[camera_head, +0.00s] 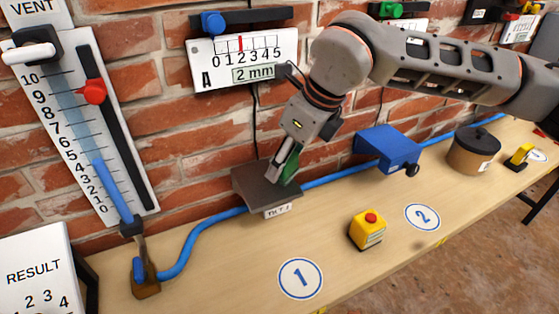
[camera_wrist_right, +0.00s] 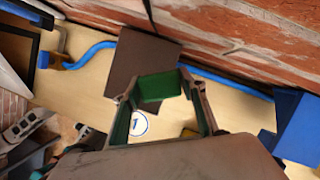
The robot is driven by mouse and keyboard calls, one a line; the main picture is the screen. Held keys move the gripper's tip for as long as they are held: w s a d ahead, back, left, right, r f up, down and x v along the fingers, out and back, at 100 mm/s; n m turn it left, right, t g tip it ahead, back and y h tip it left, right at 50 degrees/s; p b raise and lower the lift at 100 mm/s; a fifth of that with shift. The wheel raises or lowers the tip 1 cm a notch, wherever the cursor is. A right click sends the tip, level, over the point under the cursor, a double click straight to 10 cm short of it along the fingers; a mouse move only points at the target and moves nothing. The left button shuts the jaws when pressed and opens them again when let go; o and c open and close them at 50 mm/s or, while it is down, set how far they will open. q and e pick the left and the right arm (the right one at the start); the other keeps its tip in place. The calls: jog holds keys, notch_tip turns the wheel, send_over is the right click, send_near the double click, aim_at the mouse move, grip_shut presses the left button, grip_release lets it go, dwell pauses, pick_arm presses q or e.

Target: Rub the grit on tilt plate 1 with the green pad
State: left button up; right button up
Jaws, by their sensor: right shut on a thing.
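Tilt plate 1 (camera_head: 250,185) is a dark grey tilted plate on the bench against the brick wall, with a small white label (camera_head: 277,210) at its front edge. My right gripper (camera_head: 280,170) comes down over it, shut on the green pad (camera_head: 291,168). The right wrist view shows the pad (camera_wrist_right: 160,87) between my fingers, over the lower right part of the plate (camera_wrist_right: 140,58). Pad and plate look very close; I cannot tell whether they touch. I cannot make out any grit.
A blue hose (camera_head: 197,232) runs along the bench behind the plate. A yellow box with a red button (camera_head: 368,229) and a blue block (camera_head: 388,147) stand to the right. A gauge (camera_head: 243,62) hangs above. The bench around disc 1 (camera_head: 300,279) is clear.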

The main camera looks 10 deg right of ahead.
aim_at(241, 185)
jog(key=shift+a, duration=0.1)
jog(key=shift+s+a, duration=0.3)
jog(key=shift+a, duration=0.65)
jog(key=shift+s+a, duration=0.3)
jog(key=shift+a, duration=0.65)
jog(key=shift+s+a+f, duration=0.1)
jog(key=shift+s+a, duration=0.15)
jog(key=shift+a, duration=0.4)
jog(key=shift+s+a, duration=0.2)
jog(key=shift+a, duration=0.5)
jog(key=shift+s+a+f, duration=0.1)
jog(key=shift+s+a, duration=0.15)
jog(key=shift+a, duration=0.4)
pick_arm(q)
jog(key=shift+f, duration=0.25)
pick_arm(e)
jog(key=shift+r, duration=0.1)
pick_arm(q)
jog(key=shift+w+r+p, duration=0.2)
jog(key=shift+r+p, duration=0.25)
jog(key=shift+r, duration=0.25)
jog(key=shift+w+r+p, duration=0.2)
jog(key=shift+r+p, duration=0.2)
jog(key=shift+r, duration=0.35)
jog(key=shift+w+r+p, duration=0.2)
jog(key=shift+r+p, duration=0.25)
jog(key=shift+r, duration=0.25)
pick_arm(e)
jog(key=shift+r, duration=3)
